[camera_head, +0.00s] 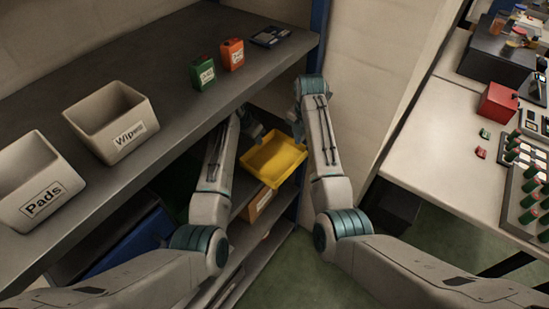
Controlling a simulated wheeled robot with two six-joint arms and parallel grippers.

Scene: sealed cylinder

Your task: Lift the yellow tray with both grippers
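The yellow tray (275,160) is in the middle of the camera_head view, below the level of the upper shelf and above a brown box. It looks empty and slightly turned. My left gripper (251,126) is at the tray's far left corner, partly hidden by its own forearm and the shelf edge. My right gripper (296,122) is at the tray's far right corner, with dark fingers pointing down. I cannot tell whether either gripper touches the tray or how far its fingers are apart. I cannot tell whether the tray rests on something.
The upper grey shelf (172,135) holds a Pads bin (38,185), a Wipes bin (112,120), a green can (203,73) and an orange can (232,54). A brown box (257,204) sits under the tray. A white table (440,150) stands at right.

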